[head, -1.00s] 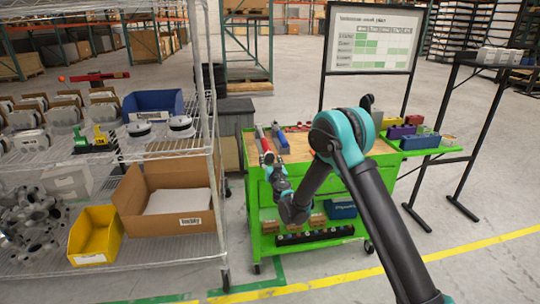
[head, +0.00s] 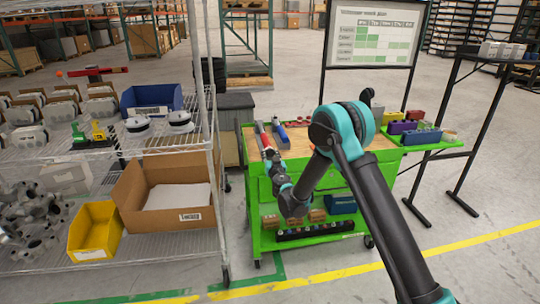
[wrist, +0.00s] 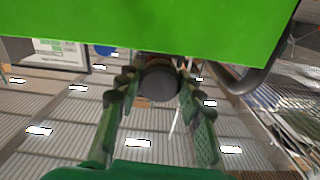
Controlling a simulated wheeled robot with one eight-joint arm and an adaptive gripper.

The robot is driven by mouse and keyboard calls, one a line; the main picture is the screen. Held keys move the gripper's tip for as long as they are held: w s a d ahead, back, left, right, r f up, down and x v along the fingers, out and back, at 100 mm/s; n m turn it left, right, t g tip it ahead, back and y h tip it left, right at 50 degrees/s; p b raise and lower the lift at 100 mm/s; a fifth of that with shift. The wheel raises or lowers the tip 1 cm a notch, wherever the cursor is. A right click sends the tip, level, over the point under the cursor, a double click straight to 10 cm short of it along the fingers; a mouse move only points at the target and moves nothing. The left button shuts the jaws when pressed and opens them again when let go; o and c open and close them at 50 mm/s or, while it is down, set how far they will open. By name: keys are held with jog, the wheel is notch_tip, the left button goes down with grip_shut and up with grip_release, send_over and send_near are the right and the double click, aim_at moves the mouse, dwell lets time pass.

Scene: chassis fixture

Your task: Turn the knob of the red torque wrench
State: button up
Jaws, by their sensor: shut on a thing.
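The red torque wrench (head: 264,139) lies on the wooden top of the green cart, near its left end, pointing toward the front edge. Its dark round knob (wrist: 158,82) shows in the wrist view, jutting past the green cart edge. My gripper (wrist: 158,88) has its green fingers on both sides of the knob and is shut on it. In the head view my gripper (head: 269,158) is small and partly hidden at the cart's front edge. A blue tool (head: 280,134) lies just right of the red wrench.
The green cart (head: 258,215) has boxes on its lower shelf. A wire shelf (head: 215,150) with bins stands close on the left. Coloured bins (head: 405,128) sit at the cart's right end, near a black stand. The floor in front is clear.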

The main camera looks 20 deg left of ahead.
jog(key=shift+n, duration=1.1)
jog(key=o, duration=1.2)
jog(key=shift+c, duration=0.2)
jog(key=shift+s+d, duration=0.1)
jog(key=v, duration=0.7)
jog(key=shift+s+d, duration=0.1)
jog(key=shift+s, duration=0.05)
